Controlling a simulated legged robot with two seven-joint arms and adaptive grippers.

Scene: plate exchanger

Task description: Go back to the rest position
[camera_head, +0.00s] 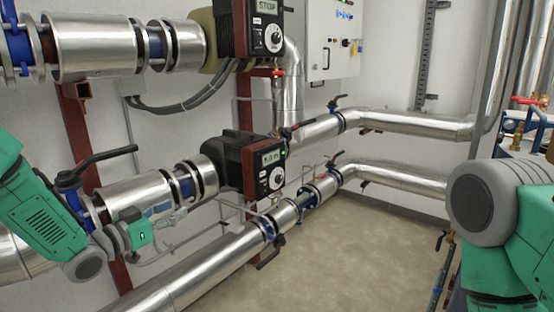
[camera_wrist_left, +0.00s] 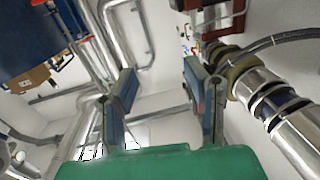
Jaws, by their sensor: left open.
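My left gripper (camera_head: 182,213) is at the lower left in the head view, in front of the silver lower pipe (camera_head: 135,193) and left of the lower pump (camera_head: 245,165). In the left wrist view its two fingers (camera_wrist_left: 158,72) stand apart with nothing between them. The green left arm (camera_head: 42,215) comes in from the left edge. My green and grey right arm (camera_head: 500,200) shows at the right edge; its gripper is out of view.
A black-handled valve (camera_head: 95,165) sits close above the left gripper. The upper pump (camera_head: 250,28) reads STOP. A white control cabinet (camera_head: 332,40) hangs on the wall. Silver pipes (camera_head: 400,122) run along the walls. The floor (camera_head: 345,250) is clear in the middle.

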